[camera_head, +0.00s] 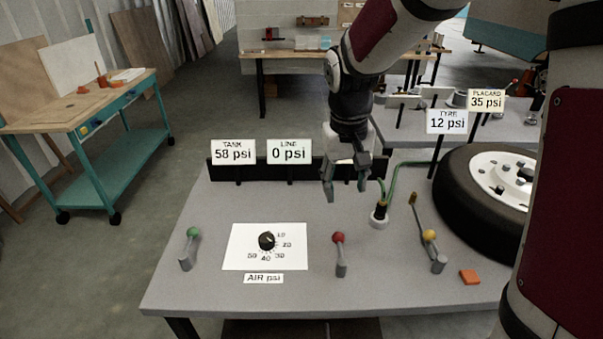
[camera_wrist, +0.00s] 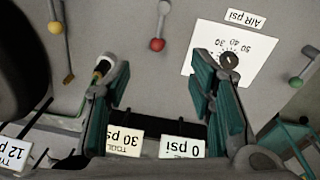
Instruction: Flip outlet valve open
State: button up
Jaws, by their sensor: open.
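Three levers stand on the grey bench: a green-knobbed lever (camera_head: 188,248) at left, a red-knobbed lever (camera_head: 340,256) in the middle, and a yellow-knobbed lever (camera_head: 431,245) at right. No readable label marks which is the outlet valve. The wrist view also shows the red lever (camera_wrist: 158,40), the yellow lever (camera_wrist: 56,25) and the green lever (camera_wrist: 301,74). My gripper (camera_head: 347,187) is open and empty above the back of the bench, behind the red lever and apart from it. Its two teal fingers (camera_wrist: 162,108) are spread wide in the wrist view.
A black regulator knob (camera_head: 267,241) sits on a white dial card. Signs show tank 58 psi (camera_head: 233,152) and line 0 psi (camera_head: 289,151). A hose fitting (camera_head: 379,215) with a green hose stands near my gripper. A tyre (camera_head: 460,205) fills the right side; an orange block (camera_head: 469,277) lies in front.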

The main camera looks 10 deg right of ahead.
jog(key=g+h+p, duration=0.1)
send_near(338, 235)
jog(key=f, duration=0.3)
jog(key=d+f, duration=0.1)
jog(key=f, duration=0.2)
jog(key=f+p, duration=0.1)
jog(key=f, duration=0.3)
jog(key=shift+d, duration=0.4)
grip_shut()
